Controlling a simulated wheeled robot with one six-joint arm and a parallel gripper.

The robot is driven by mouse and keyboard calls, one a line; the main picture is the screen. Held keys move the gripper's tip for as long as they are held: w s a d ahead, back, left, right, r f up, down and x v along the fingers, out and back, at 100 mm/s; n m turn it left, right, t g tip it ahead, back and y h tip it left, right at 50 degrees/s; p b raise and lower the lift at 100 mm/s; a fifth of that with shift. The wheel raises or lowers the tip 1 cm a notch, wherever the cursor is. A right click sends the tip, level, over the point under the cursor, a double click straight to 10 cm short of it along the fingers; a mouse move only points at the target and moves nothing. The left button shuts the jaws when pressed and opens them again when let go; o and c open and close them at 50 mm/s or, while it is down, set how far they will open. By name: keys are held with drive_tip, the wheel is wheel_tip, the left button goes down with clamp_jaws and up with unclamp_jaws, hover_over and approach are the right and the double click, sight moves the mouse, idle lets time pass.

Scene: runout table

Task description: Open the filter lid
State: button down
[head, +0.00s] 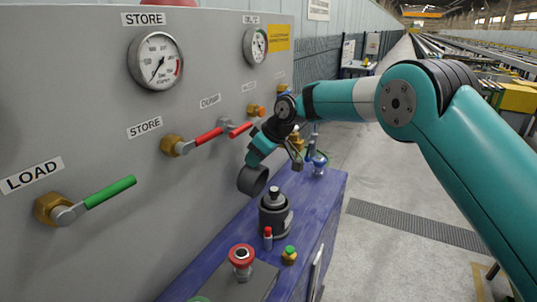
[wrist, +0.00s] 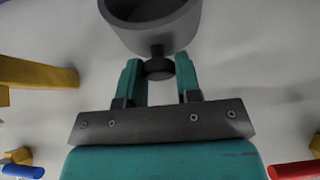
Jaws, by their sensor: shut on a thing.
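My gripper (wrist: 158,72) is shut on the short dark knob of a grey cup-shaped piece (wrist: 150,22), which looks like the filter lid. The lid's hollow side faces away from my fingers. In the head view the lid (head: 252,181) hangs tilted in the air at the end of my gripper (head: 257,162), close to the panel. The dark round filter body (head: 275,218) stands upright on the blue bench, below and to the right of the lid. A narrower black part (head: 274,194) rises from its top. The lid appears apart from the body.
The grey panel (head: 75,110) with gauges and valve handles stands left, close to the lid. A red handle (head: 209,136) is near my gripper. On the blue bench (head: 318,205) are a red mushroom button (head: 241,256), a small red-topped piece (head: 268,238) and a green-topped brass piece (head: 289,256).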

drive_tip(key=shift+a+r, duration=0.1)
drive_tip(key=shift+a, duration=0.15)
drive_tip(key=c, duration=0.8)
unclamp_jaws()
drive_tip(key=shift+d, duration=0.1)
drive_tip(key=shift+d+r, duration=0.15)
drive_tip(key=shift+r, duration=0.05)
drive_tip(key=b+v, duration=0.3)
drive_tip(key=v, duration=1.3)
drive_tip(key=shift+s+d+r, duration=0.15)
drive_tip(key=shift+s+r, duration=0.1)
drive_tip(key=shift+r, duration=0.05)
drive_tip(key=shift+f, duration=0.1)
drive_tip(key=shift+c, duration=0.3)
